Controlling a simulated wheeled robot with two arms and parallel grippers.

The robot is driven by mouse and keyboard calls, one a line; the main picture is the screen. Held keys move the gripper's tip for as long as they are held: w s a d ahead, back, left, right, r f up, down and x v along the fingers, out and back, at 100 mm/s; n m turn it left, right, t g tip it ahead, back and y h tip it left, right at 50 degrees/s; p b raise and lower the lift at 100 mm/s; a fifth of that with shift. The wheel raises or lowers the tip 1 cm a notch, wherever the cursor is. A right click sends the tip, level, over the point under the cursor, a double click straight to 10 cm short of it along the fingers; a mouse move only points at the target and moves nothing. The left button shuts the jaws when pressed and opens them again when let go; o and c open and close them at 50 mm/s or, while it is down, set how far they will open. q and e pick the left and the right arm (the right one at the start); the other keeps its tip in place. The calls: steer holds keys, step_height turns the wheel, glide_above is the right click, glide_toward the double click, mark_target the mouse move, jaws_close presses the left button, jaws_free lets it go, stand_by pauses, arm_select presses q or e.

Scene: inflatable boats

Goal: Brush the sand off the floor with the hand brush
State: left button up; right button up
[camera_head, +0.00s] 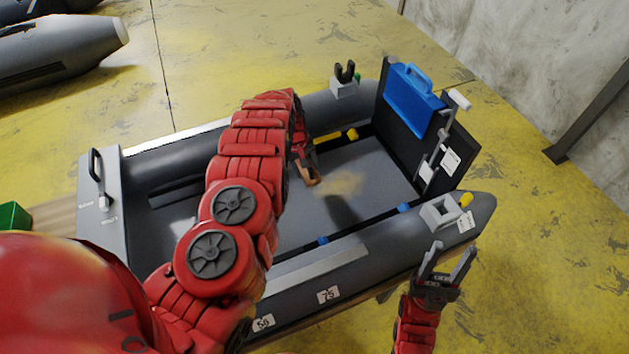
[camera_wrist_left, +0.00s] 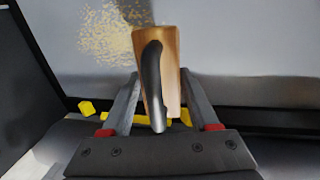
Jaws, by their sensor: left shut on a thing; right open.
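My left gripper (camera_wrist_left: 153,95) is shut on the hand brush (camera_wrist_left: 171,70), which has a wooden block and a dark handle. In the head view the brush (camera_head: 309,176) shows just below the gripper, low inside the grey boat, partly hidden by my red arm. A patch of sand (camera_head: 343,183) lies on the boat's grey floor (camera_head: 378,165), to the right of the brush. In the left wrist view the sand (camera_wrist_left: 108,38) is left of the brush block. I cannot tell whether the bristles touch the floor. My right gripper (camera_head: 453,247) is open and empty, outside the boat's near side.
The boat's near tube (camera_head: 400,238) and far tube (camera_head: 185,153) border the floor. A dark transom (camera_head: 385,100) with a blue piece (camera_head: 412,98) stands at the right end. A small yellow block (camera_wrist_left: 87,107) lies near the floor's edge. A green box (camera_head: 13,217) is at the left.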

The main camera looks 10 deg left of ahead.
arm_select(q)
steer(key=shift+r, duration=0.1)
steer(key=w+r+m, duration=0.3)
steer(key=r, duration=0.9)
steer(key=shift+w, duration=0.4)
